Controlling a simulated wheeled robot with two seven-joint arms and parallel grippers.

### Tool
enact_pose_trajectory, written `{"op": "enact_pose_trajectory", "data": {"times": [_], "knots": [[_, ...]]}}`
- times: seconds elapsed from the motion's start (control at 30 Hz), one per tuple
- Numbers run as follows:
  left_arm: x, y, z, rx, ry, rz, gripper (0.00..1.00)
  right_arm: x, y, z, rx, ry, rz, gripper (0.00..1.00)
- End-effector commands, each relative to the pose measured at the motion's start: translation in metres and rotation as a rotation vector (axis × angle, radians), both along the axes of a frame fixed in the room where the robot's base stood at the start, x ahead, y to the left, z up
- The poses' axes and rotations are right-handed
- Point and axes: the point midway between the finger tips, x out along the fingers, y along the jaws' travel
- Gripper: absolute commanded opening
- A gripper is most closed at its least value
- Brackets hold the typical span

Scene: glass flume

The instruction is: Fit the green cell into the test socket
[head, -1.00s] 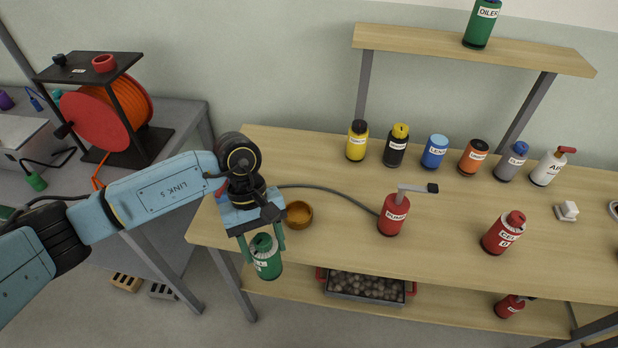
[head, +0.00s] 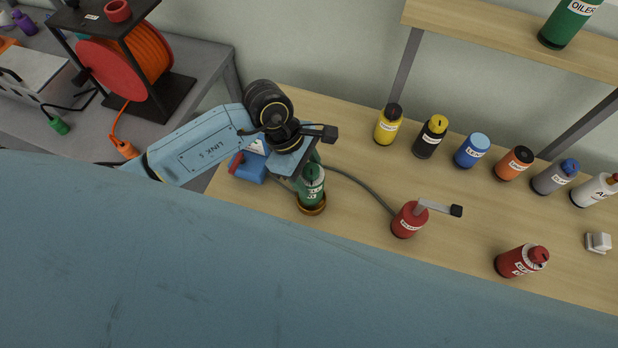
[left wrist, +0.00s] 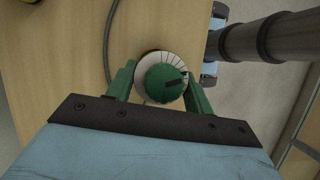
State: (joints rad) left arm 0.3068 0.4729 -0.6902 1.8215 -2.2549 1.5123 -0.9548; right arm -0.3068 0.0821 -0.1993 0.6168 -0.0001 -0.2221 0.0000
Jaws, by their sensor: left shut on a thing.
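The green cell (head: 312,190), with a white label and dark green top, stands roughly upright in my left gripper (head: 309,176). The left wrist view shows the cell's round top (left wrist: 163,83) between both green fingers of that gripper (left wrist: 160,84). The round orange-brown socket (head: 313,209) is on the bench directly below the cell, and its rim (left wrist: 150,52) peeks out past the cell. The cell's lower end overlaps the socket in the head view; I cannot tell how deep it sits. My right gripper is not in view.
A red pump (head: 408,220) stands right of the socket, with a grey hose (head: 365,187) running behind. A blue-and-red object (head: 248,167) is left of it. A large blue part of mine covers the foreground.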

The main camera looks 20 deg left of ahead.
Motion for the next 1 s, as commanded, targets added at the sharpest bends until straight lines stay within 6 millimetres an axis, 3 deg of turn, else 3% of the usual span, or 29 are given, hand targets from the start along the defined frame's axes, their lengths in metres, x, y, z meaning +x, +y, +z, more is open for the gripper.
{"op": "enact_pose_trajectory", "data": {"times": [0.23,0.63,0.67,0.8,1.0], "knots": [[-0.001,-0.001,-0.032,-0.001,0.003,0.000,0.26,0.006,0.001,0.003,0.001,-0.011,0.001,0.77],[0.000,0.000,-0.039,0.000,-0.001,-0.002,0.26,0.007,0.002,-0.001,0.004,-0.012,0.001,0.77],[-0.001,0.000,-0.038,0.000,0.000,-0.002,0.54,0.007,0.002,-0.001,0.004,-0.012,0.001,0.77],[-0.001,0.000,-0.037,0.000,0.000,-0.002,0.73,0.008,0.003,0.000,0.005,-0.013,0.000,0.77],[-0.001,0.000,-0.037,0.000,0.000,-0.002,0.74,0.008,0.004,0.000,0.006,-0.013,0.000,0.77]]}}
